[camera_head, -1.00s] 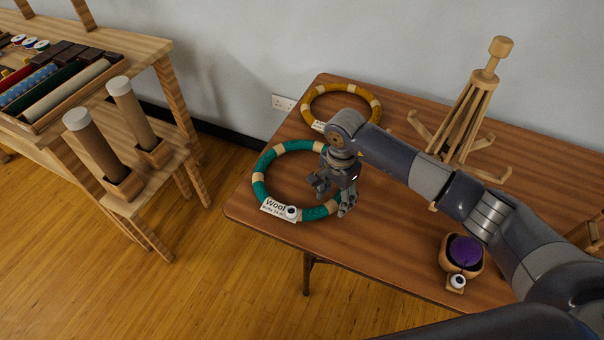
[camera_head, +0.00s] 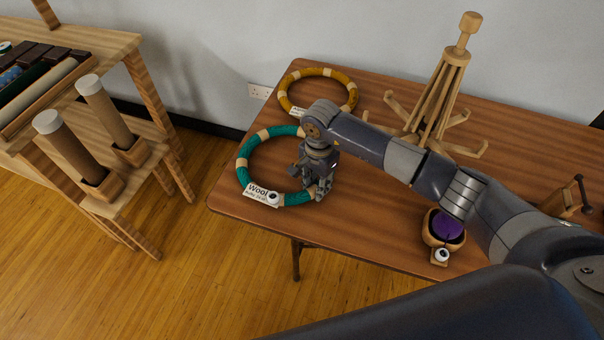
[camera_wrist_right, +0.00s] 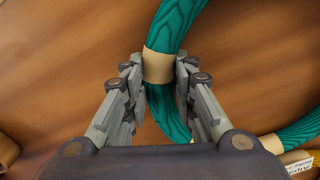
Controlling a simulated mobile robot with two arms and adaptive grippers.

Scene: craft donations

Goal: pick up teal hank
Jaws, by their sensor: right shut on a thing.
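The teal hank (camera_head: 247,172) is a ring with pale bands and a "Wool" label, lying on the wooden table (camera_head: 370,235). My right gripper (camera_head: 310,188) is at the ring's right side, low over the table. In the right wrist view the fingers (camera_wrist_right: 160,85) are on either side of the teal hank (camera_wrist_right: 180,25), shut on it at a pale band. Part of the ring is hidden behind the gripper in the head view. My left gripper is not in view.
A mustard hank (camera_head: 317,73) lies behind the teal one. A wooden swift (camera_head: 440,90) stands at the back right. A wooden bowl (camera_head: 428,232) with purple yarn (camera_head: 447,226) sits near the front edge. A bench (camera_head: 130,45) with cardboard tubes (camera_head: 105,110) stands at the left.

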